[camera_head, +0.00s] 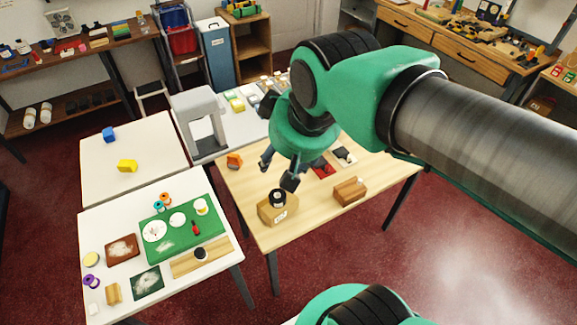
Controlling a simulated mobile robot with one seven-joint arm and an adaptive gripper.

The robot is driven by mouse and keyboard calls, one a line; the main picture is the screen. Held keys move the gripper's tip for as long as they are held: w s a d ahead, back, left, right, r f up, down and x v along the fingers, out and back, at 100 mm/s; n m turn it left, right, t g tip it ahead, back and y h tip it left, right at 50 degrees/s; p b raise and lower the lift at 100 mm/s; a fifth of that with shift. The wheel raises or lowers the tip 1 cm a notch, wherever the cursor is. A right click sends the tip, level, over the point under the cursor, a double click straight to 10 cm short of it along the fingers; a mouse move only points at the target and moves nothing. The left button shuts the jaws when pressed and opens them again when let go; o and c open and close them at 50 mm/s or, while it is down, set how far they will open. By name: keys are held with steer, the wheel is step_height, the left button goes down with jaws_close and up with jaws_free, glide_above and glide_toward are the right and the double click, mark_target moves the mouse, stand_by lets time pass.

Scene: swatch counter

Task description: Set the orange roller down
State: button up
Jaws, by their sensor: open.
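A small orange piece (234,160), which looks like the orange roller, lies at the far left edge of the light wooden table (318,205). It is too small to make out its exact shape. My gripper (278,171) is above this table, to the right of the orange piece and apart from it. Its dark fingers are spread and point down, with nothing seen between them.
A wooden block (268,214) with a black roll (278,196) stands just below my gripper in the picture. Another wooden block (350,191) is to the right. Red and dark swatches (324,171) lie behind. A grey frame (200,125) stands at the back left.

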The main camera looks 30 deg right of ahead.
steer(key=s, duration=0.1)
steer(key=s+f, duration=0.1)
steer(key=s, duration=0.1)
steer(key=shift+s+f+m, duration=0.15)
steer(key=shift+s+m, duration=0.05)
steer(key=shift+m, duration=0.1)
steer(key=shift+f, duration=0.1)
step_height(320, 180, down, 8)
steer(key=b, duration=0.7)
steer(key=shift+r+b, duration=0.25)
steer(key=shift+b, duration=0.15)
stand_by(0.7)
